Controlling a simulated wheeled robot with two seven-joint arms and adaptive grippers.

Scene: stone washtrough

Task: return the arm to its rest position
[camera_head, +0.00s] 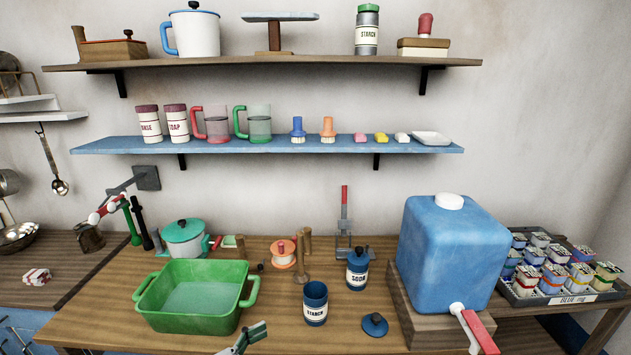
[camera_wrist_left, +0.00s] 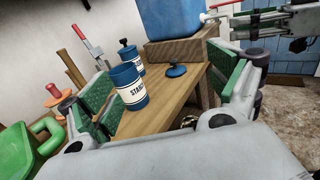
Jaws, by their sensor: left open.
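My left gripper (camera_head: 245,339) shows at the bottom edge of the head view, in front of the table and to the right of the green basin. In the left wrist view its two green-padded fingers (camera_wrist_left: 168,88) are spread wide with nothing held between them. The blue starch jar (camera_head: 316,304) stands upright and lidless on the table beyond the fingers; it also shows in the left wrist view (camera_wrist_left: 128,88). Part of my right arm and its gripper (camera_wrist_left: 290,25) shows at the top right of the left wrist view. Its jaw state is unclear.
A green basin (camera_head: 196,325) stands left on the wooden table. A blue lid (camera_head: 375,324) lies right of the starch jar, with a lidded soda jar (camera_head: 357,272) behind. A blue canister (camera_head: 451,255) with a tap rests on a wooden block.

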